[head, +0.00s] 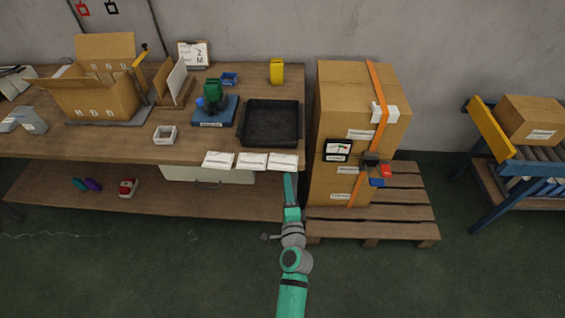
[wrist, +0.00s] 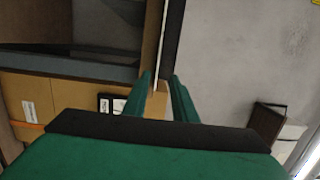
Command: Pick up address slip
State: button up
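Three white slips lie in a row along the front edge of the workbench: a left slip (head: 218,160), a middle slip (head: 252,161) and a right slip (head: 283,160). Print on them is too small to read, so I cannot tell which is the address slip. My gripper (head: 290,176) is at the bench's front edge, just below the right slip in the head view. In the wrist view my gripper (wrist: 160,95) has two green fingers standing apart. A thin white edge (wrist: 161,45) runs down toward the gap between them; I cannot tell whether it is a slip.
The workbench (head: 130,148) carries a black tray (head: 270,123) behind the slips, a small white box (head: 165,134) and an open carton (head: 98,95). Stacked cartons (head: 340,95) on a pallet (head: 410,215) stand close on the right. The floor (head: 180,270) in front is clear.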

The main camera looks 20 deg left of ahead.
aim_at(283, 162)
jog(key=x, duration=0.5)
jog(key=shift+w+a+f, duration=0.25)
jog(key=shift+a+f, duration=0.05)
jog(key=shift+a, duration=0.05)
jog(key=shift+c, duration=0.6)
jog(key=shift+d, duration=0.1)
grip_shut()
